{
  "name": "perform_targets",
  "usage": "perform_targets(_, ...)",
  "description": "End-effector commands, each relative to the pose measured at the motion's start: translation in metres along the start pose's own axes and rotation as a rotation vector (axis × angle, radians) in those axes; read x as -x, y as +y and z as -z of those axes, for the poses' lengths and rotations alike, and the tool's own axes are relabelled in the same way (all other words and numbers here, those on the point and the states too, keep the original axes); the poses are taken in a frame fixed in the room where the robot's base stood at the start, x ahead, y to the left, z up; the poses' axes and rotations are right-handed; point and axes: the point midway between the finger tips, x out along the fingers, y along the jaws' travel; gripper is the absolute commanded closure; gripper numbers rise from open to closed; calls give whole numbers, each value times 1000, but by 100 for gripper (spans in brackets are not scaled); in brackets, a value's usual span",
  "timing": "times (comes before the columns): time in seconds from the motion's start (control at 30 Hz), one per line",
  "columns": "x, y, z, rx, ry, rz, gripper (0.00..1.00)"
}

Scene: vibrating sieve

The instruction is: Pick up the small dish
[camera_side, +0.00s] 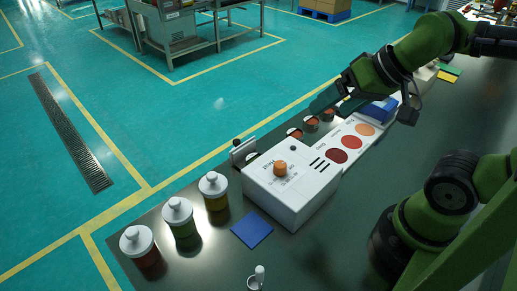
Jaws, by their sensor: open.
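Several small dishes with reddish-orange contents stand in a row behind the white machine; one dish (312,123) is near the middle of the row. I cannot tell which one is the small dish of the task. My gripper (328,99) is above the far end of this row, with its dark fingers pointing down to the left. It is open and appears empty. The gap between its fingers is hard to see, and part of the row is hidden behind the machine and gripper.
A white machine (292,196) with an orange knob (280,168) stands mid-table beside a panel with coloured circles (351,142). Three lidded jars stand at left, one jar (214,192) nearest the machine. A blue square (252,230) and a small white object (257,279) are in front. A blue box (378,109) is behind.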

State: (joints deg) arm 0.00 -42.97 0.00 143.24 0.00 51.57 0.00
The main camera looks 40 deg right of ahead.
Motion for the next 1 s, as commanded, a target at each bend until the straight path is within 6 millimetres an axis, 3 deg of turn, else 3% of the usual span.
perform_targets(0.17, -2, 0, -1, 1, -8, -1, 17)
perform_targets(0.33, -22, -2, 2, 8, -95, -34, 17)
perform_targets(0.47, -49, -10, 20, 84, -201, -79, 17)
perform_targets(0.8, -139, -30, 68, 481, -473, -144, 17)
perform_targets(0.9, -156, -33, 80, 595, -517, -142, 17)
perform_targets(1.0, -153, -38, 94, 692, -517, -131, 17)
